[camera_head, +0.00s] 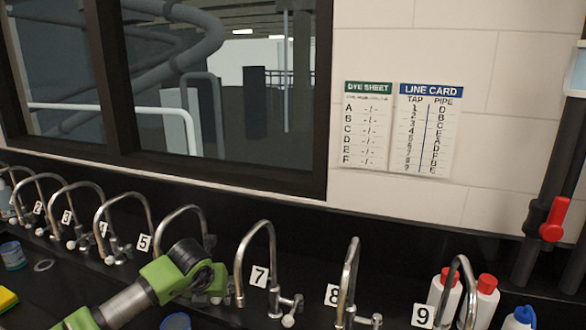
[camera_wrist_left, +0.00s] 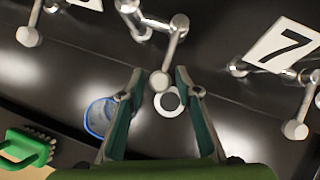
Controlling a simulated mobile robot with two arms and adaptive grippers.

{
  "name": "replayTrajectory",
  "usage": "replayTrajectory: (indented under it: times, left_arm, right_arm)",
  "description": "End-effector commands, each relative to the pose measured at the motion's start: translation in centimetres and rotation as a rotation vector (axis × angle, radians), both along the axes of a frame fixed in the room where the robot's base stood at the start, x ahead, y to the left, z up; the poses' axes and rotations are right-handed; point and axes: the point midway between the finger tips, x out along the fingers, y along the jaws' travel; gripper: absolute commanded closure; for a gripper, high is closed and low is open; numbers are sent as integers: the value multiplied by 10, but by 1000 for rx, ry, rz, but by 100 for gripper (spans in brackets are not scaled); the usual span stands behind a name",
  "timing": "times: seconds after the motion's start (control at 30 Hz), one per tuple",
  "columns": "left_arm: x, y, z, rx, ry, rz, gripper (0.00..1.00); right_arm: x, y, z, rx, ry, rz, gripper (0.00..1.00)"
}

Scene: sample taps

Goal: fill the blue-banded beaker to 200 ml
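A clear beaker with a blue band (camera_wrist_left: 97,117) stands on the dark counter left of my left gripper in the left wrist view. A blue-rimmed vessel shows at the bottom edge of the head view (camera_head: 175,321). Another blue-banded vessel (camera_head: 14,256) stands at the far left. I cannot tell the fill of any. My left gripper (camera_wrist_left: 160,72) is open, its fingers apart on either side of a tap's lever knob (camera_wrist_left: 160,82), with gaps visible. In the head view my left arm covers the tap (camera_head: 184,212) between 5 and 7. My right gripper is not in view.
Tap 7 (camera_head: 258,250), tap 8 (camera_head: 349,275) and tap 9 (camera_head: 456,290) stand to the right. A white ring (camera_wrist_left: 169,102) lies below the fingers. A green brush (camera_wrist_left: 25,148) lies left. Red-capped bottles (camera_head: 487,300) stand right. A line card (camera_head: 424,130) hangs on the wall.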

Motion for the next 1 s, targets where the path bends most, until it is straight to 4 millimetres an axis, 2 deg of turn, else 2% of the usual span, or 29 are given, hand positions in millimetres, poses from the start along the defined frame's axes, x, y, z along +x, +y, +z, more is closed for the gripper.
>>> replayTrajectory:
  times: [0.47, 1.0]
  left_arm:
    - [1, 0, 0, -1, 0, -1, 69]
    - [-30, -2, 55, -2, 0, -1, 69]
  right_arm:
    - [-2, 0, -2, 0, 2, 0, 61]
    - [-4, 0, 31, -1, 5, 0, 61]
